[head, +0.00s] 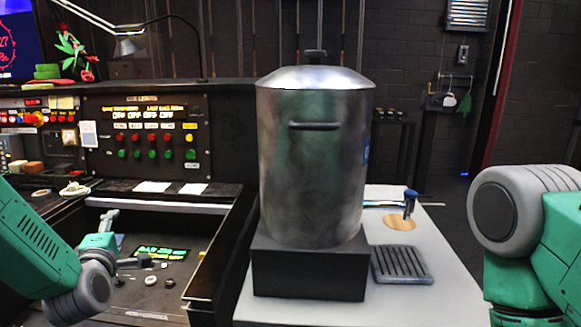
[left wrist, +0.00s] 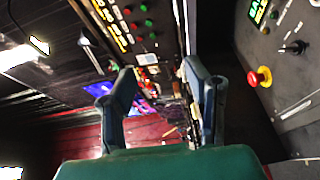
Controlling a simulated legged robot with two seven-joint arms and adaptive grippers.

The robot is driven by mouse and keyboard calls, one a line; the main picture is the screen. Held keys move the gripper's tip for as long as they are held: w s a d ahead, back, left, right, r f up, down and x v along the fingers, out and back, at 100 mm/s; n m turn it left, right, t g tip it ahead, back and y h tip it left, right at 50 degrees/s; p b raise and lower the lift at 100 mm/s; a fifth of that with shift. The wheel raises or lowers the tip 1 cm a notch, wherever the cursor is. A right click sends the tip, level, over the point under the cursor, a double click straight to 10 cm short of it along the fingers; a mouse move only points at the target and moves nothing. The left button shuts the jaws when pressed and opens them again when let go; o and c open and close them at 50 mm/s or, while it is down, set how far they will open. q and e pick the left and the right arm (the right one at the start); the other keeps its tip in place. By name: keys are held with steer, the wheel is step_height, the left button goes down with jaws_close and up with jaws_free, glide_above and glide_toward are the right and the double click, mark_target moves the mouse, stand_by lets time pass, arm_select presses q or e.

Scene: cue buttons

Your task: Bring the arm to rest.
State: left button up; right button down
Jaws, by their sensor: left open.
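My left arm (head: 38,245) comes in from the left in the head view, green with a grey joint. Its gripper (head: 142,262) is low over the control desk, small and partly hidden by the arm. In the left wrist view the two dark blue-grey fingers of the left gripper (left wrist: 160,88) stand apart with nothing between them. My right arm (head: 530,235) shows at the right edge, bent, with its gripper out of view. A panel of red and green buttons (head: 157,140) stands behind the desk, apart from the left gripper.
A large metal pot (head: 312,170) stands on a black block (head: 308,270) on a white counter (head: 440,290). A drip grate (head: 402,265) and a blue-handled tap (head: 409,203) are to its right. A red knob on a yellow base (left wrist: 260,77) shows in the left wrist view.

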arm_select(q)
steer(key=s+d+f+m+g+h+b, duration=0.1)
steer(key=s+d+f+m+g+h, duration=0.15)
steer(key=s+f+m, duration=0.4)
steer(key=s+d+f+m+g+h+b, duration=0.1)
steer(key=s+d+f+g, duration=0.15)
steer(key=f, duration=0.75)
steer(key=s+d+f+m+g+h+b, duration=0.1)
steer(key=s+d+f+m+g, duration=0.15)
steer(key=s+f+m, duration=0.4)
steer(key=s+d+f+m+g+b, duration=0.1)
steer(key=s+f+m+g, duration=0.2)
steer(key=s+f, duration=0.4)
steer(key=s+d+f+m+g+b, duration=0.2)
steer(key=s+f+m+g, duration=0.2)
steer(key=s, duration=1.4)
step_height(320, 180, down, 3)
steer(key=shift+f+m+g+h, duration=0.1)
steer(key=shift+m+g+h, duration=0.25)
steer(key=shift+g, duration=0.5)
arm_select(e)
step_height(320, 180, down, 6)
steer(key=shift+w+f, duration=0.25)
arm_select(q)
steer(key=shift+d, duration=0.1)
